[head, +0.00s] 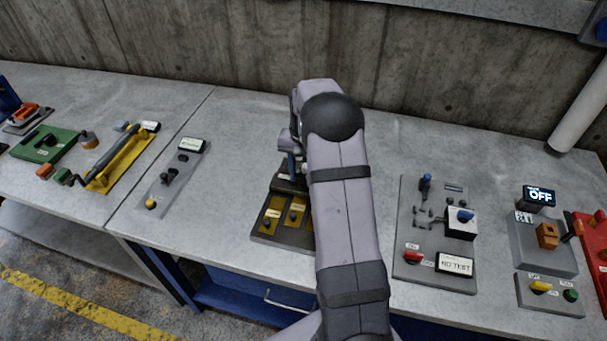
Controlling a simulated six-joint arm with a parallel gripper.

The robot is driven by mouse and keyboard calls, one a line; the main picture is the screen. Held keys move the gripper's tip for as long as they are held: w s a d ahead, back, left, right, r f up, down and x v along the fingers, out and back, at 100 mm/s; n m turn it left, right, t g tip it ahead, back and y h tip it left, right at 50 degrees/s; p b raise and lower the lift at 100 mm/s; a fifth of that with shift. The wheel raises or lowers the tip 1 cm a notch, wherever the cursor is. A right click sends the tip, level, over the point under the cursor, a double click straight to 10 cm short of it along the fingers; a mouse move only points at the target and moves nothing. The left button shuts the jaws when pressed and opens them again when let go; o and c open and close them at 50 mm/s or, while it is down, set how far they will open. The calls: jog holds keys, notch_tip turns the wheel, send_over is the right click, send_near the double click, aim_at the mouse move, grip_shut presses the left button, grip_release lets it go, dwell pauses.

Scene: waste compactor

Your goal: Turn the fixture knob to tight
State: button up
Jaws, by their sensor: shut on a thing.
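My gripper (290,160) is at the back of a dark brown panel (262,236) with yellow plates, left of my arm. It is shut on a small part there, possibly the knob. My arm hides most of the fingers and the held part, so its shape and setting cannot be told. Two small levers or knobs, the left one (272,214) and the right one (297,209), show on the yellow plates.
A grey strip panel (176,182) and a yellow fixture (121,164) with a dark bar lie to the left. A unit (541,240) with a display reading "OFF" and a red panel (590,245) stand at the right. The bench behind my gripper is clear up to the concrete wall.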

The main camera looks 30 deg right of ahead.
aim_at(303, 178)
jog(key=shift+r, duration=0.1)
jog(key=o, duration=1)
jog(key=shift+o, duration=0.2)
jog(key=shift+r+b, duration=1.2)
jog(key=shift+r, duration=2.45)
jog(key=s+a+f+n, duration=0.2)
jog(key=s+a+n, duration=0.2)
jog(key=s+a, duration=0.5)
jog(key=s+a+f+n, duration=0.2)
jog(key=s+a+n, duration=0.3)
jog(key=s+a, duration=0.4)
jog(key=s, duration=0.6)
jog(key=shift+s+a+f, duration=0.3)
jog(key=shift+s+a, duration=0.05)
